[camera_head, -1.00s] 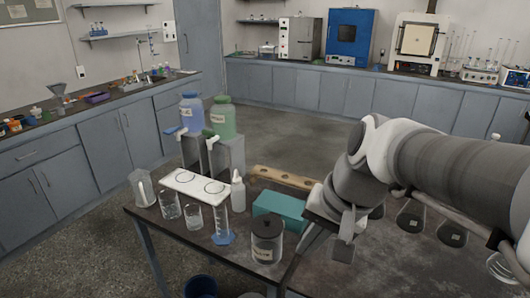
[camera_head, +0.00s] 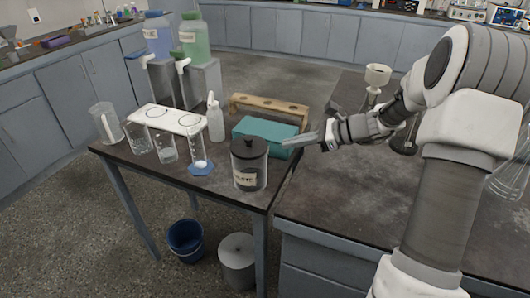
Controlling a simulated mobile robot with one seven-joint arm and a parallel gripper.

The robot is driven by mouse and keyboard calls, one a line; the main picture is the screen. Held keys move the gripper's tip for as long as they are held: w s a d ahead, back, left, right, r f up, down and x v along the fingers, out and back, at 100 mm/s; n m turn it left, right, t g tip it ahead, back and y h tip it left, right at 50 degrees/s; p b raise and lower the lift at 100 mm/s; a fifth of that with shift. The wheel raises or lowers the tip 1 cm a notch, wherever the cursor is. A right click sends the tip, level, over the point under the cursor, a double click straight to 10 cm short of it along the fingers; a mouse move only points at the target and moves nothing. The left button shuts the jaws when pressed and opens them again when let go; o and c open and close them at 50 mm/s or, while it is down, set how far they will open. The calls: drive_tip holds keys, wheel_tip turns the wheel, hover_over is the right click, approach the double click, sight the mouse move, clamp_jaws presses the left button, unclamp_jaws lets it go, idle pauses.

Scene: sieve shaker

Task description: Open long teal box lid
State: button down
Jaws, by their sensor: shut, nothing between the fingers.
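The long teal box (camera_head: 267,132) stands on the dark table, behind and to the right of the dark-lidded jar, with its lid down. Its front left is partly hidden by the jar. My gripper (camera_head: 290,143) is shut and empty, with its thin fingers pointing left at the right end of the box. The fingertips overlap the box's right side in the picture. I cannot tell whether they touch it.
The labelled jar (camera_head: 249,165) stands close in front of the box, and a wooden rack (camera_head: 269,106) lies behind it. A squeeze bottle (camera_head: 215,120), a cylinder (camera_head: 199,152) and beakers (camera_head: 165,147) stand to the left. A darker bench (camera_head: 345,215) adjoins at right; its front top is clear.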

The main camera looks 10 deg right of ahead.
sight(264, 131)
drive_tip(key=w+d+f+m, duration=0.1)
drive_tip(key=d+f+t, duration=0.1)
drive_tip(key=w+d+f+m+b, duration=0.1)
drive_tip(key=shift+w+d+f+m+t, duration=0.1)
drive_tip(key=shift+w+f+m+t, duration=0.2)
drive_tip(key=shift+f, duration=0.1)
drive_tip(key=shift+w+f+y, duration=0.15)
drive_tip(key=shift+y, duration=0.15)
drive_tip(key=b+x, duration=0.2)
drive_tip(key=x, duration=0.7)
drive_tip(key=shift+w+a+f+b, duration=0.1)
drive_tip(key=shift+w+a+b, duration=0.15)
drive_tip(key=shift+b, duration=0.1)
drive_tip(key=shift+r+p, duration=0.2)
drive_tip(key=shift+p, duration=0.15)
drive_tip(key=shift+r+m+p, duration=0.15)
drive_tip(key=shift+m+p, duration=0.15)
drive_tip(key=shift+p, duration=0.25)
